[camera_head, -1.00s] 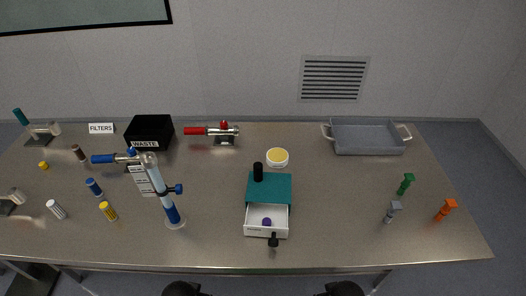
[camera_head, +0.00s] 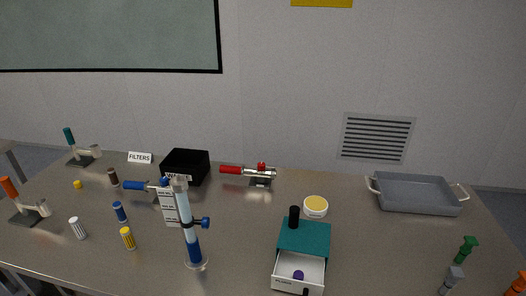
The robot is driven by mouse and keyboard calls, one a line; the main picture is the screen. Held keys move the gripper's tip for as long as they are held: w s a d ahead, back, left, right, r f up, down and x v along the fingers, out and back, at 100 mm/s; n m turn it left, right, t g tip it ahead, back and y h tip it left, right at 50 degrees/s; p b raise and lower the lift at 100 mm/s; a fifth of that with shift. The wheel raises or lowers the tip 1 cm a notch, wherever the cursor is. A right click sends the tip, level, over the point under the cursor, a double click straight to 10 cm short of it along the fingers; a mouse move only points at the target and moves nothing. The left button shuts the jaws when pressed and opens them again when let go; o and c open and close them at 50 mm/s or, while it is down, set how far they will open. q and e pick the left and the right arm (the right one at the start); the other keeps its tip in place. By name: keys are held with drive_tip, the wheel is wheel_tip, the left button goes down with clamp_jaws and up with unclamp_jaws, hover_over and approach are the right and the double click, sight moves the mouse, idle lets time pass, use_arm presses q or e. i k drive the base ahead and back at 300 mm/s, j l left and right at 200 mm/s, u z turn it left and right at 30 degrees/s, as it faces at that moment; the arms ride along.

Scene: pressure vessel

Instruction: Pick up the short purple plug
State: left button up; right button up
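The short purple plug (camera_head: 298,275) sits inside the open white drawer (camera_head: 284,284) of a teal box (camera_head: 304,238), near the front edge of the table. Only its rounded purple top shows clearly. A black knob (camera_head: 306,292) is at the drawer's front, cut by the bottom edge of the view. Neither of my grippers is in view now.
A black cylinder (camera_head: 294,217) stands at the teal box's back, with a yellow-topped round dish (camera_head: 316,207) behind it. A tall blue-liquid column (camera_head: 190,225) stands to the left. A grey tray (camera_head: 416,194) is at the back right. Table between is clear.

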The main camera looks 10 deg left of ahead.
sight(298, 275)
drive_tip(key=k+u, duration=0.3)
drive_tip(key=u, duration=0.2)
drive_tip(key=k+u, duration=0.25)
drive_tip(key=u, duration=0.25)
